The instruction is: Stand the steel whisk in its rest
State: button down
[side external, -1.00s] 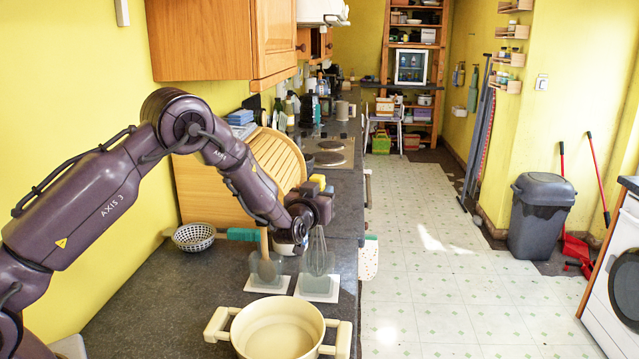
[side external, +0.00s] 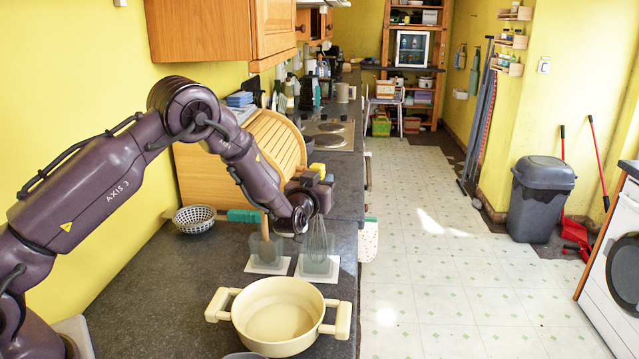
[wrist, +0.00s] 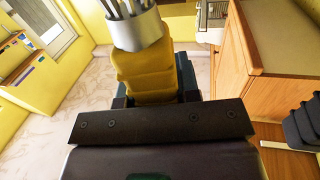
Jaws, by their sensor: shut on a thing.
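The whisk (side external: 317,243) hangs upright, wire head down, under my gripper (side external: 319,190). In the wrist view its yellow handle (wrist: 150,76), steel collar (wrist: 139,31) and the start of its wires show, and my gripper is shut on the handle. The fingertips are mostly hidden. In the side view the wires overlap a clear cup-like rest on a white base (side external: 318,275). I cannot tell whether their lower end is inside the cup or in line with it. A similar rest on a white base (side external: 262,267) to the left has a wooden spoon (side external: 266,247).
A cream two-handled pot (side external: 278,314) stands in front of the rests. A white perforated bowl (side external: 194,218) and a teal-handled item (side external: 243,215) lie left. A wooden bread bin (side external: 275,141) stands behind my arm. The counter's right edge is close to the whisk.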

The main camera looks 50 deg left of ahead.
jog(key=shift+f, duration=0.6)
dwell(1.0)
jog(key=c, duration=0.8)
grip_release()
jog(key=shift+o, duration=0.2)
jog(key=shift+s, duration=0.1)
jog(key=v, duration=0.7)
jog(key=shift+s+d, duration=0.25)
jog(key=shift+s, duration=0.05)
dwell(0.5)
dwell(0.3)
jog(key=v, duration=1.3)
